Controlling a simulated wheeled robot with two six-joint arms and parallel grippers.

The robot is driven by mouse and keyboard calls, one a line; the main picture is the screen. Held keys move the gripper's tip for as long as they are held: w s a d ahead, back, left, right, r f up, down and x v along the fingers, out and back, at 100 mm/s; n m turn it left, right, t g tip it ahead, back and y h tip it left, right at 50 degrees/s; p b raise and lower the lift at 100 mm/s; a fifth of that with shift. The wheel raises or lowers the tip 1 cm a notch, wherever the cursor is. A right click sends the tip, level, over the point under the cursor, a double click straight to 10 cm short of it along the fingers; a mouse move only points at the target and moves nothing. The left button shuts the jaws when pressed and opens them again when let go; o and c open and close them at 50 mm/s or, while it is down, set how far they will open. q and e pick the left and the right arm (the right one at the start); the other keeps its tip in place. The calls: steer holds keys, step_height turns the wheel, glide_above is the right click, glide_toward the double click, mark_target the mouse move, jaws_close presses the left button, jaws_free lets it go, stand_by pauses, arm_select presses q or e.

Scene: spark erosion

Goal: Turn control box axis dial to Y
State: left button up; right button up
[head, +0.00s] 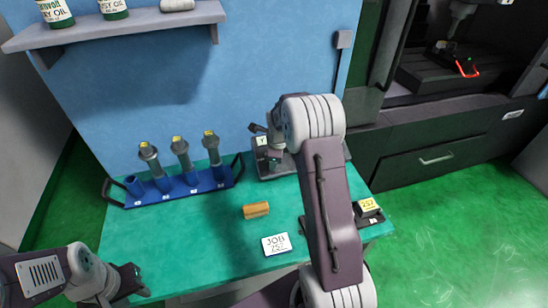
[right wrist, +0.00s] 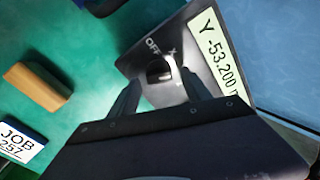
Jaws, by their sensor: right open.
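The control box (right wrist: 190,35) is grey with a pale display (right wrist: 219,55) reading "Y -53.200". In the head view the box (head: 266,170) stands at the back of the green bench, largely hidden by my right arm. Its dark axis dial (right wrist: 160,72) sits near "OFF" and "X" marks; its exact pointing is unclear. My right gripper (right wrist: 160,88) is open, its fingers on either side of the dial; contact cannot be told. It also shows in the head view, beside the box. My left gripper (head: 134,280) is at the lower left, away from the box; its opening is unclear.
A blue rack (head: 180,187) with several tool holders stands at the back left. A tan block (head: 256,210) and a "JOB 257" card (head: 276,244) lie mid-bench. A small block marked 257 (head: 368,208) is at the right. The bench's left front is clear.

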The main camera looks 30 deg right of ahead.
steer(key=v, duration=0.9)
steer(key=shift+b, duration=0.3)
steer(key=s+a+n+y, duration=0.1)
steer(key=s+a+n, duration=0.45)
steer(key=a, duration=0.55)
steer(key=s+a+f+n+g, duration=0.1)
steer(key=s+f+n, duration=0.2)
steer(key=s+n, duration=0.5)
steer(key=s+a+f+n+g, duration=0.1)
steer(key=s+f+n, duration=0.3)
steer(key=s+n, duration=0.4)
steer(key=a+n, duration=0.1)
steer(key=n, duration=0.2)
steer(key=shift+s+a+g+y, duration=0.2)
steer(key=shift+g+y, duration=0.1)
steer(key=shift+g, duration=0.1)
